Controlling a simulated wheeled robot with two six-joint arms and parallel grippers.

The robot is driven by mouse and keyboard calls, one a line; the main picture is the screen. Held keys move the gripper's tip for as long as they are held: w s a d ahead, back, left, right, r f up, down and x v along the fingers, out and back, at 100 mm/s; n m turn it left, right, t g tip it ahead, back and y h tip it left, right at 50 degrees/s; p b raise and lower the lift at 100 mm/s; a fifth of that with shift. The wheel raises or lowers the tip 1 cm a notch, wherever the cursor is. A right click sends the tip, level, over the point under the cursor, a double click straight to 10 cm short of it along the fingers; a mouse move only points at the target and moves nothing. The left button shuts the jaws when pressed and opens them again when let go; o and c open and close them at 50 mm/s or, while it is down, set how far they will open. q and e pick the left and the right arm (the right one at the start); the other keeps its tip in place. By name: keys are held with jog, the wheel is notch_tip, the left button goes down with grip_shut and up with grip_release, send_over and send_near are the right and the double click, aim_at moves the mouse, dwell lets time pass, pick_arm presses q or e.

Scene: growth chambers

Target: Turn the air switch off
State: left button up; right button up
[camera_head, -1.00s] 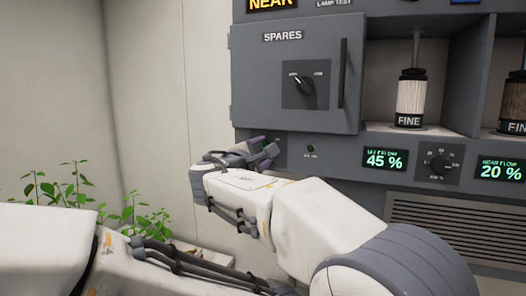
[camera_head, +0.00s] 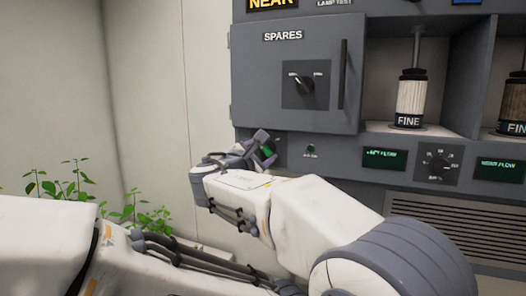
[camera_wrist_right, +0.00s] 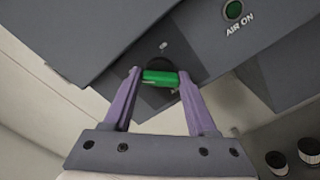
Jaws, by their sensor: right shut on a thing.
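The air switch has a green handle (camera_wrist_right: 160,78) on a dark plate, seen in the wrist view. In the head view its green part (camera_head: 267,153) shows at the panel's lower left. My right gripper (camera_wrist_right: 157,82) is shut on it, one purple finger at each end of the handle. In the head view my right gripper (camera_head: 262,150) reaches the panel and hides most of the switch. A round green lamp (camera_wrist_right: 233,10) marked AIR ON sits beside it; it also shows small in the head view (camera_head: 311,148). My left gripper is out of view.
Above is a grey SPARES door (camera_head: 290,80) with a knob and a vertical handle. Two flow displays (camera_head: 384,158) (camera_head: 498,169) flank a dial (camera_head: 437,165). FINE filters (camera_head: 410,98) stand in bays. Green plants (camera_head: 140,219) grow at the left.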

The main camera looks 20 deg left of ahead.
jog(key=shift+f, duration=0.1)
jog(key=o, duration=1.4)
jog(key=shift+c, duration=0.2)
jog(key=s+b, duration=0.4)
jog(key=s, duration=0.6)
jog(key=shift+s+a+b, duration=0.2)
jog(key=shift+s+b, duration=0.1)
jog(key=shift+b, duration=0.1)
